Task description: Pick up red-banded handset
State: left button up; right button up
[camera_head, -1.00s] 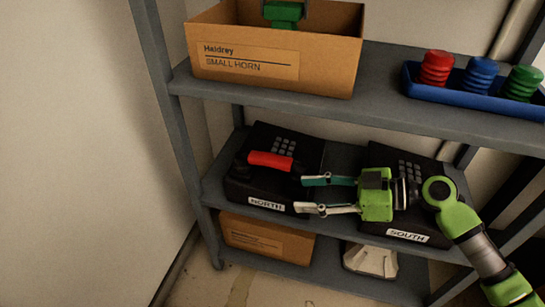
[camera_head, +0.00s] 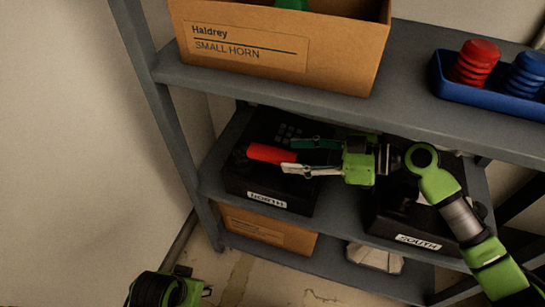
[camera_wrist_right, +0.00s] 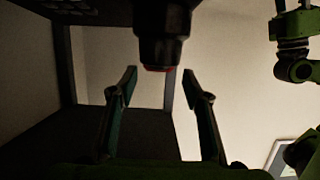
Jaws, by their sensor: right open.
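The red-banded handset (camera_head: 270,153) is dark with a red middle. It lies along the black phone labelled NORTH (camera_head: 262,186) on the middle shelf. My right gripper (camera_head: 289,156) is open at the handset's right end, one finger on the far side and one on the near side. In the right wrist view the handset's dark end (camera_wrist_right: 162,40), with a thin red edge, shows between and beyond the open fingertips (camera_wrist_right: 160,78). Contact cannot be told.
The upper shelf, close above, holds a cardboard box marked SMALL HORN (camera_head: 255,52) and a blue tray (camera_head: 490,98) with ribbed red and blue pieces. The phone labelled SOUTH (camera_head: 400,212) stands right, partly behind my arm. A lower box (camera_head: 265,230) sits below.

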aim_at(282, 153)
jog(key=x, duration=0.6)
jog(key=shift+w+a+f, duration=0.15)
jog(key=shift+w+a, duration=0.1)
jog(key=shift+a, duration=0.1)
grip_shut()
